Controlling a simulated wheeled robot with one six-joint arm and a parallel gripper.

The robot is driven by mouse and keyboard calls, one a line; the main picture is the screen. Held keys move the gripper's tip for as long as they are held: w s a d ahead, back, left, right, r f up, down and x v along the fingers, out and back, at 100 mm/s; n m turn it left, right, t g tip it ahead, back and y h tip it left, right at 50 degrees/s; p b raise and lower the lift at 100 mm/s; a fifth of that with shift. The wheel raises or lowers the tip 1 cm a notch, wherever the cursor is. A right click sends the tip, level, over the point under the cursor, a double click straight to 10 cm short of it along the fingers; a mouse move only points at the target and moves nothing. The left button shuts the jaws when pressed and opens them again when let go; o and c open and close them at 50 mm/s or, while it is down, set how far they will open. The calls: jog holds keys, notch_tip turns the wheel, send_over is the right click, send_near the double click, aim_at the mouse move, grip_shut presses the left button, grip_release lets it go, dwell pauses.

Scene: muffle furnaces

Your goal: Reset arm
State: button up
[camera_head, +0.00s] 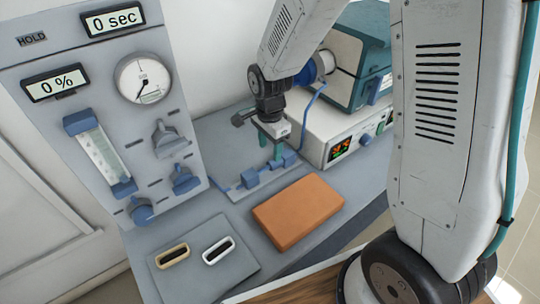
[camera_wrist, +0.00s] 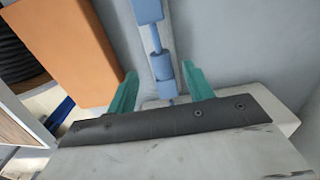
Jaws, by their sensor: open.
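My gripper (camera_head: 273,160) is above the bench, close to a row of blue blocks (camera_head: 268,170) on a thin rod. In the wrist view, its two green fingers (camera_wrist: 159,87) are spread apart and hold nothing. The blue blocks (camera_wrist: 160,62) lie ahead of and between the fingers in that view; I cannot tell whether a finger touches them. My arm reaches over the bench from the right.
An orange block (camera_head: 298,211) lies in front of the blue blocks. Two small oval-slotted pieces (camera_head: 217,250) sit on a grey plate. A control panel (camera_head: 105,110) stands left. A teal-topped furnace unit (camera_head: 355,65) with a red display stands behind right.

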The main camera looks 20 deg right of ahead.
jog(key=shift+r, duration=0.65)
jog(key=shift+s+n, duration=0.15)
jog(key=shift+n, duration=0.25)
jog(key=s+d+r+n, duration=0.3)
jog(key=s+r+n, duration=0.4)
jog(key=s+r, duration=0.3)
jog(key=s+d+r+n+t, duration=0.1)
jog(key=s+d+r+n, duration=0.2)
jog(key=s+r+n, duration=0.4)
jog(key=shift+s+d+r, duration=0.25)
jog(key=shift+s+r, duration=1.7)
jog(key=shift+s, duration=1.65)
